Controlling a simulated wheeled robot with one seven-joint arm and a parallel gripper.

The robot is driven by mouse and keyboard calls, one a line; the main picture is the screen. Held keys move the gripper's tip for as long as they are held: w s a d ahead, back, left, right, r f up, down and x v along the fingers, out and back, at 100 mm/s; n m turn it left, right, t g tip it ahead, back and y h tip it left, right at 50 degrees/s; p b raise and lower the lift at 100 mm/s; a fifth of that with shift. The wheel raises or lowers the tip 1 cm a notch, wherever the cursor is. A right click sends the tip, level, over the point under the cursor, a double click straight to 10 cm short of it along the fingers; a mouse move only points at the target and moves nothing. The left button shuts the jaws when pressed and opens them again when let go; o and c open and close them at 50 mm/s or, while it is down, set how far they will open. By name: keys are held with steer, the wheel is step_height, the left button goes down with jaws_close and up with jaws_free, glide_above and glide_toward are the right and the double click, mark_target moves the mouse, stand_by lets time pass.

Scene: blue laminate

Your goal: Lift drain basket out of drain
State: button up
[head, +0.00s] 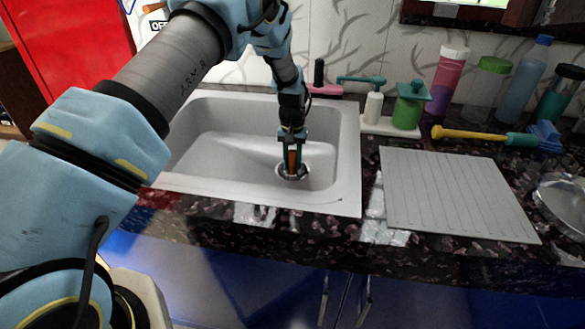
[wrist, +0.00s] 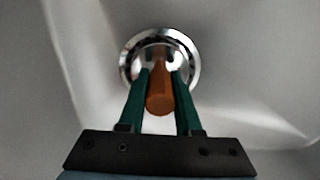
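The drain basket is a round metal piece with an orange-brown upright handle. Its handle (wrist: 159,98) stands between the two green fingers of my gripper (wrist: 160,82) in the wrist view, with the fingertips low, close to the metal. The metal drain (wrist: 187,58) surrounds it in the sink floor. In the head view my gripper (head: 292,155) points down into the sink (head: 225,150), over the drain (head: 292,176). The fingers are apart, one on each side of the handle. Narrow gaps show beside the handle. The basket's lower part is hidden in the drain.
A grey ribbed drainboard (head: 455,195) lies to the right. The sink walls enclose my gripper.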

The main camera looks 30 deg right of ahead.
jaws_close()
steer(key=shift+r, duration=0.1)
stand_by(0.3)
step_height(320, 180, up, 10)
steer(key=b, duration=0.2)
steer(key=shift+b, duration=0.35)
